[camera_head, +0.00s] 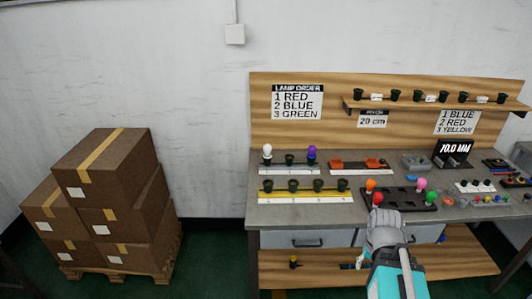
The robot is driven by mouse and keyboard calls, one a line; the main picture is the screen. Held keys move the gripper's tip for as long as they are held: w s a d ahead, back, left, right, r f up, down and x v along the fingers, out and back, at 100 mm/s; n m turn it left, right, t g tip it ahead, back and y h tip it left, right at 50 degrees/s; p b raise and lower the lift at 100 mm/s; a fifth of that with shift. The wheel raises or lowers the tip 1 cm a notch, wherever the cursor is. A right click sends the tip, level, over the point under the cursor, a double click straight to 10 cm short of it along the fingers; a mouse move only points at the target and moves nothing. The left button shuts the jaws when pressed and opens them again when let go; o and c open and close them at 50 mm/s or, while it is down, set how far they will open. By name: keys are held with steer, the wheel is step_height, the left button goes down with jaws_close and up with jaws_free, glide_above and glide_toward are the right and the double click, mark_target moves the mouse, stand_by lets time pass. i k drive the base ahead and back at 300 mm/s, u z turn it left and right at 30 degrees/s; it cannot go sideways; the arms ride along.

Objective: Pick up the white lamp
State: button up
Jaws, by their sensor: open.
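The white lamp (267,150) stands upright in a dark socket at the left end of the back row on the workbench. An empty dark socket and a purple lamp (311,153) stand to its right in that row. My gripper (382,214) is at the front edge of the bench, to the right of and nearer than the white lamp, and well apart from it. It is open, seen from behind, and its fingertips are hard to make out. A red lamp (377,199) shows just beyond it.
A yellow strip (300,197) with several dark sockets lies in front of the white lamp's row. Orange, pink and green lamps stand on a dark tray (405,203) near my gripper. A wooden backboard (390,90) rises behind. Stacked boxes (105,200) stand left of the bench.

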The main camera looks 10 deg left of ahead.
mark_target(267, 148)
steer(key=u, duration=0.05)
steer(key=i, duration=1)
